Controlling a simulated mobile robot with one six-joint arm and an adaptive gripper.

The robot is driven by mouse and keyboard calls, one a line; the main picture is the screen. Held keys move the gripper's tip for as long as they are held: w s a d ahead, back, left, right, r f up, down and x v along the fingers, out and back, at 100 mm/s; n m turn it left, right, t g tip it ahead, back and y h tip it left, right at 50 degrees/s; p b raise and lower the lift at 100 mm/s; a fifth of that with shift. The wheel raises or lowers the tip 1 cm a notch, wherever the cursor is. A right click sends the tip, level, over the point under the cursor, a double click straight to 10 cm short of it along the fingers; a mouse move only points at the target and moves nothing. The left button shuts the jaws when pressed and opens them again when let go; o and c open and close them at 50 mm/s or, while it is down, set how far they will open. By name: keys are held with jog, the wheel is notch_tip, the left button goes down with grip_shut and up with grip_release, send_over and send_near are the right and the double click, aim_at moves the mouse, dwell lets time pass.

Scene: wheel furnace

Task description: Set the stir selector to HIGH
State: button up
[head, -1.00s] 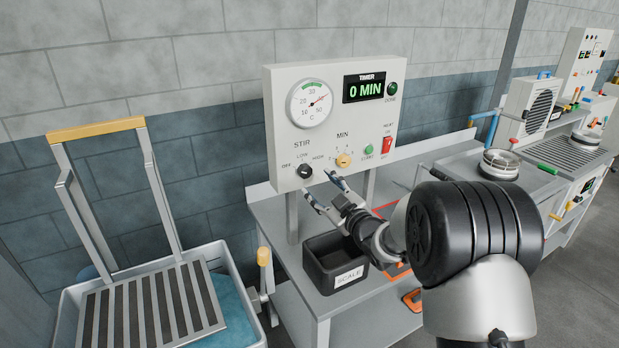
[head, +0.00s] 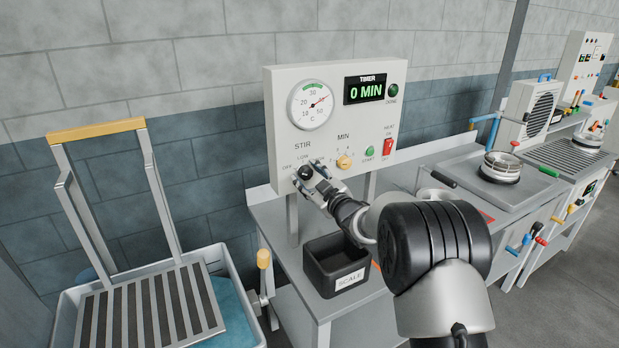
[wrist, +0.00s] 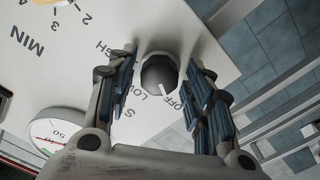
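The stir selector is a dark round knob (head: 304,173) at the lower left of the white control panel (head: 285,110), below the word STIR. In the wrist view the knob (wrist: 158,72) sits between my two fingers. Its white mark appears to point toward OFF, with LOW beside it and HIGH partly hidden by a finger. My gripper (head: 314,181) is at the knob, and in the wrist view its fingers (wrist: 163,82) are spread on either side of it. A gap shows on both sides, so they do not appear to touch it.
The panel also carries a dial gauge (head: 311,105), a timer reading 0 MIN (head: 365,88), a yellow MIN knob (head: 344,162), a green START button (head: 369,152) and a red HEAT switch (head: 388,146). A black SCALE bin (head: 320,247) stands below.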

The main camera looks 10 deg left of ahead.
jog(key=c, duration=0.8)
jog(key=shift+m, duration=0.3)
jog(key=m+p, duration=0.2)
jog(key=m, duration=0.3)
jog(key=m+p, duration=0.2)
jog(key=m, duration=0.4)
jog(key=shift+a+m+p, duration=0.1)
jog(key=shift+m+p, duration=0.2)
jog(key=shift+m, duration=0.1)
jog(key=m+p, duration=0.2)
jog(key=m, duration=0.5)
jog(key=shift+s+p, duration=0.1)
jog(key=shift+p, duration=0.25)
jog(key=m+p, duration=0.2)
jog(key=m, duration=0.4)
jog(key=shift+r, duration=0.1)
jog(key=shift+m, duration=0.4)
